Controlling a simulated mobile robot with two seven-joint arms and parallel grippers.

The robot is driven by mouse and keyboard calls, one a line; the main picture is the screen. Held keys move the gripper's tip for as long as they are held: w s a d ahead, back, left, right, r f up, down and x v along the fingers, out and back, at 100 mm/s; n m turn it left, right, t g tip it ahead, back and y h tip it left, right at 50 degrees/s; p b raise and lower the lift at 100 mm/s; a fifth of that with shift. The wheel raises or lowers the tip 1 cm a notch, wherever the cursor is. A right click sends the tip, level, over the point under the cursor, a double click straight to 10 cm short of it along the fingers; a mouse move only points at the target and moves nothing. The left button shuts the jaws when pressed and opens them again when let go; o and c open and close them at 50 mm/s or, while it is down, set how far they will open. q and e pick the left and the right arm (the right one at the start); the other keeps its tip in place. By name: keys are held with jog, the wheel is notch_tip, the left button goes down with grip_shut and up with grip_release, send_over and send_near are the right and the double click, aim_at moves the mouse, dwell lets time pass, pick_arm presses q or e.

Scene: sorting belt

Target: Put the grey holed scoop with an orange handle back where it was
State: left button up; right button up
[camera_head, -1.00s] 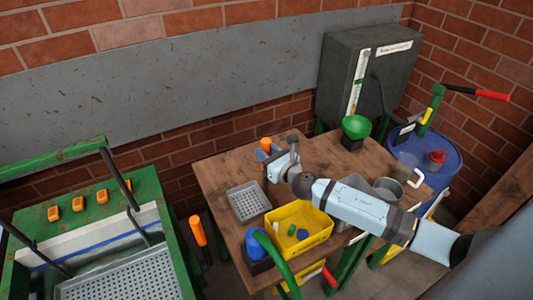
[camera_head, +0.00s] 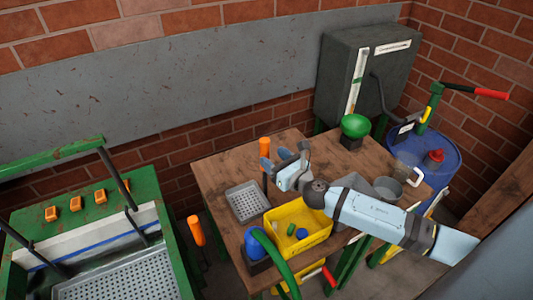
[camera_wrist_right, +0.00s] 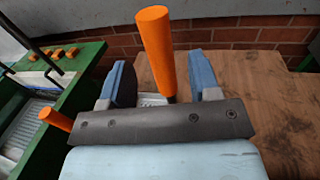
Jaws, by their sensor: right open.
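The grey holed scoop (camera_head: 247,203) rests on the left part of the wooden table. Its orange handle (camera_head: 264,146) stands upright at the scoop's back right corner. My right gripper (camera_head: 275,160) is open, just right of the handle, and holds nothing. In the right wrist view, the orange handle (camera_wrist_right: 156,45) rises beyond the gap between the two open blue fingers (camera_wrist_right: 160,88). A small part of the pale scoop (camera_wrist_right: 152,99) shows there; the rest is hidden by the gripper. My left gripper is not in view.
A yellow bin (camera_head: 300,219) with small green and blue pieces is in front of my right arm. Another orange handle (camera_head: 196,230) stands beside the green machine (camera_head: 150,190). A blue barrel (camera_head: 440,165) is at right.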

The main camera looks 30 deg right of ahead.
jog(key=s+d+b, duration=0.1)
jog(key=s, duration=0.6)
jog(key=shift+s, duration=0.4)
